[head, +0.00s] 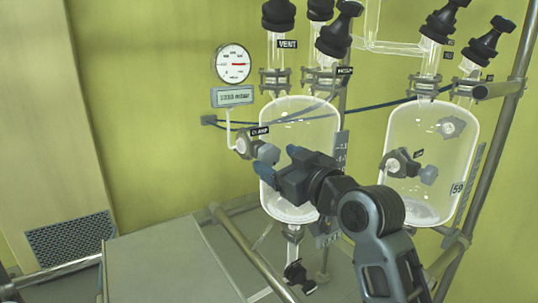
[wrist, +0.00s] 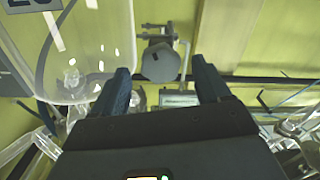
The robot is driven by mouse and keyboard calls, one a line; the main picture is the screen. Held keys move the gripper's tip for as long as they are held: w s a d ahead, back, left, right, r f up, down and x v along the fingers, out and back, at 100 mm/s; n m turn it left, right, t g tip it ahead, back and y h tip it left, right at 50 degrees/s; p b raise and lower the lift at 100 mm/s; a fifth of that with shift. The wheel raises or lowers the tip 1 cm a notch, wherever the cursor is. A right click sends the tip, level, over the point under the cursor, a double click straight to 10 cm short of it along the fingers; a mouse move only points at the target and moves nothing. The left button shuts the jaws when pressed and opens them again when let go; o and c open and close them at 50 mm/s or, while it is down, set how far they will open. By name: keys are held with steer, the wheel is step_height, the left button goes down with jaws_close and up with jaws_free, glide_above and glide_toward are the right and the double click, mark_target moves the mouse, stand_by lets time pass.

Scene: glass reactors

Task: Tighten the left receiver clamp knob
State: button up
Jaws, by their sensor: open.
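The left receiver (head: 300,112) is a clear glass vessel, partly hidden behind my gripper. Its clamp knob (head: 267,153) is a grey lobed knob on a clamp (head: 244,145) at the vessel's left side, by a CLAMP label. My gripper (head: 264,172) is open, its dark blue fingers pointing left toward the knob. In the wrist view the knob (wrist: 161,62) shows as a round dark grey face beyond and between the fingertips (wrist: 160,74). Nothing shows between the fingers' inner faces, and I cannot tell the exact gap to the knob.
The right receiver (head: 432,130) has its own clamp knob (head: 428,174). A round gauge (head: 233,63) and digital display (head: 232,97) hang on the wall above the left clamp. Metal rails (head: 245,250) and a drain valve (head: 298,276) lie below. The grey surface (head: 165,265) at lower left is clear.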

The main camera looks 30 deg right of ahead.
mark_target(272, 157)
steer(key=shift+w+a, duration=0.1)
steer(key=shift+w, duration=1.9)
steer(key=shift+c, duration=0.2)
steer(key=c, duration=1)
steer(key=shift+r+m+p, duration=0.15)
steer(key=shift+m+p, duration=0.35)
steer(key=shift+p, duration=0.15)
steer(key=shift+m+p, duration=0.5)
steer(key=shift+m, duration=0.6)
steer(key=o, duration=1)
steer(key=shift+o, duration=0.2)
steer(key=shift+s, duration=0.1)
